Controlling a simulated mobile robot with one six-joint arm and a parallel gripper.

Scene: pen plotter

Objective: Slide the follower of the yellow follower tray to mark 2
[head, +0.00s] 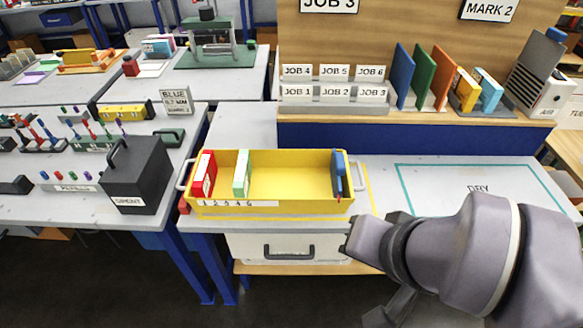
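The yellow follower tray (280,205) sits on the grey bench at centre, a grey handle at each end. A white strip (238,204) with printed numbers runs along the left part of its front wall. A blue upright plate with a knob and a red pointer, seemingly the follower (338,175), stands at the right end, far right of the numbers. A red-and-white folder (203,173) and a mint folder (241,173) stand at the left. My gripper (358,283) is in front of and below the tray's right end, fingers apart, empty, not touching the follower.
A sign reading MARK 2 (489,9) hangs at the back right. A raised shelf (420,118) behind holds job cards and coloured folders. A black box (138,175) stands left of the tray. Clear bench with a teal outline (440,176) lies to the right.

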